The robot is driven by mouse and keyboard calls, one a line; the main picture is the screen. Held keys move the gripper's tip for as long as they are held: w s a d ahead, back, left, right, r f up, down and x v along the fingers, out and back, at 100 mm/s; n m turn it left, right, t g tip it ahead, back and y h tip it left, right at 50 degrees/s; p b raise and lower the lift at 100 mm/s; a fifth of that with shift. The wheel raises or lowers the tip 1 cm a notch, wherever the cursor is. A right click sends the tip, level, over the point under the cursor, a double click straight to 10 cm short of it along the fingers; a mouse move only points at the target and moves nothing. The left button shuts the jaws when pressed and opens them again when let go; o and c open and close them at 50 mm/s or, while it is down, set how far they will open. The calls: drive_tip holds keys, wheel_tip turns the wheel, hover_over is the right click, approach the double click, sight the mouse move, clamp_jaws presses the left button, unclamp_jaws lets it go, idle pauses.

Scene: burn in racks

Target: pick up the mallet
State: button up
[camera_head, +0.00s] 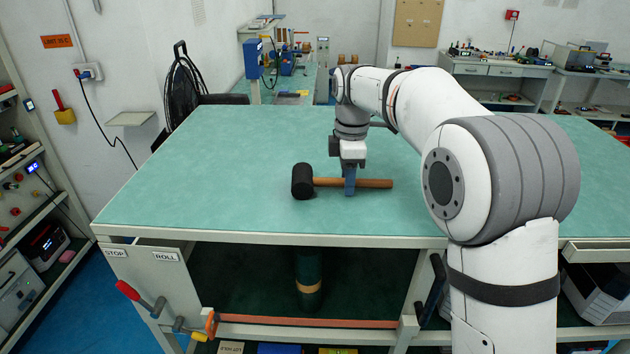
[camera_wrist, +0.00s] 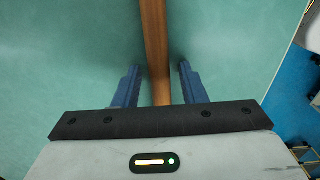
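The mallet lies on the green tabletop, with its black head (camera_head: 303,181) to the left and its wooden handle (camera_head: 375,183) pointing right. My gripper (camera_head: 349,188) is pointed down at the handle, a little right of the head. In the wrist view the handle (camera_wrist: 154,50) runs between the two blue fingers of my gripper (camera_wrist: 158,82). The fingers are open, with a gap on each side of the handle. The mallet head is outside the wrist view.
The green tabletop (camera_head: 220,160) is otherwise clear around the mallet. Its front edge lies a short way in front of the mallet. Shelves (camera_head: 30,190) with equipment stand at far left.

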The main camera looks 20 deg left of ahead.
clamp_jaws()
drive_tip(key=shift+r, duration=0.1)
idle(0.3)
